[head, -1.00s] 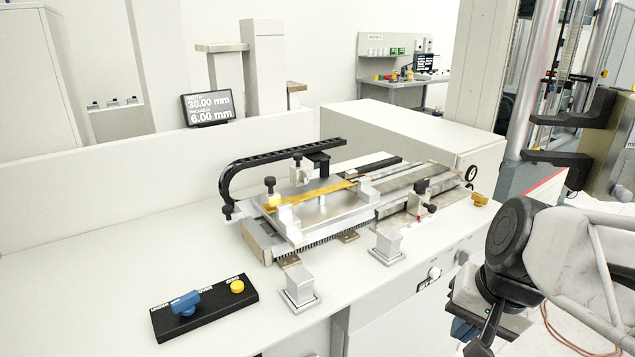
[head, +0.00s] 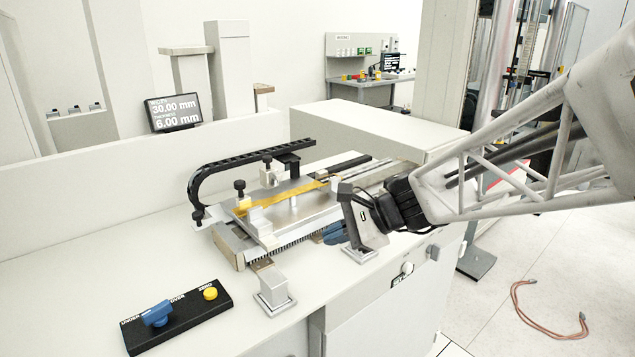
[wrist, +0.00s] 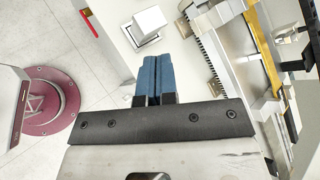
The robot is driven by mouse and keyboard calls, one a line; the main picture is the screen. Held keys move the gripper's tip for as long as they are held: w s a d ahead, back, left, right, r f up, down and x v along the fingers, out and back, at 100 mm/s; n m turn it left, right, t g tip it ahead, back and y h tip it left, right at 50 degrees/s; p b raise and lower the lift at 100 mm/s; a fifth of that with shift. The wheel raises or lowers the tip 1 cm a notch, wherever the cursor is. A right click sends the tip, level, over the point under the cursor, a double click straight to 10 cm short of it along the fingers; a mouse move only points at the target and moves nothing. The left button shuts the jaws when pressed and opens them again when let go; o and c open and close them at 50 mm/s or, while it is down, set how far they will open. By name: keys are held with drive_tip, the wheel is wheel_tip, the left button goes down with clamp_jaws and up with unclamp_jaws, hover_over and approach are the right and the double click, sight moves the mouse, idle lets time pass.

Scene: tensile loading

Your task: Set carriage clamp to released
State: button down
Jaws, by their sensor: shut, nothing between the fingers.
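The metal carriage (head: 300,212) with a yellow strip (head: 275,198) along it stands on the bench. A black control box (head: 215,308) at front left carries a blue lever (head: 155,313) and a yellow button (head: 210,293); its small lettering is hard to read. I cannot tell for certain which part is the carriage clamp. My gripper (head: 335,233) is at the carriage's front right side, apart from the control box. Its blue fingers are together and empty in the wrist view (wrist: 152,78).
A square metal post (head: 272,288) stands in front of the carriage; a similar white block (wrist: 148,22) lies beyond my fingertips in the wrist view. A black curved cable chain (head: 245,160) arches behind. A display (head: 175,112) reads 30.00 mm and 6.00 mm.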

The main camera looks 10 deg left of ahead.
sight(244, 185)
drive_tip(key=w+a+m+t+y, duration=0.2)
drive_tip(key=w+a+m, duration=0.2)
drive_tip(key=w, duration=0.4)
drive_tip(key=w+a+f+m+t+y, duration=0.1)
drive_tip(key=w+a+m+t+y, duration=0.1)
drive_tip(key=w+a+m, duration=0.3)
drive_tip(key=w+m+y, duration=0.1)
drive_tip(key=w, duration=0.3)
drive_tip(key=shift+w+a, duration=0.2)
drive_tip(key=shift+a, duration=0.05)
drive_tip(key=shift+a, duration=0.1)
drive_tip(key=x, duration=1.3)
drive_tip(key=shift+w+a+r, duration=0.2)
drive_tip(key=shift+a, duration=0.15)
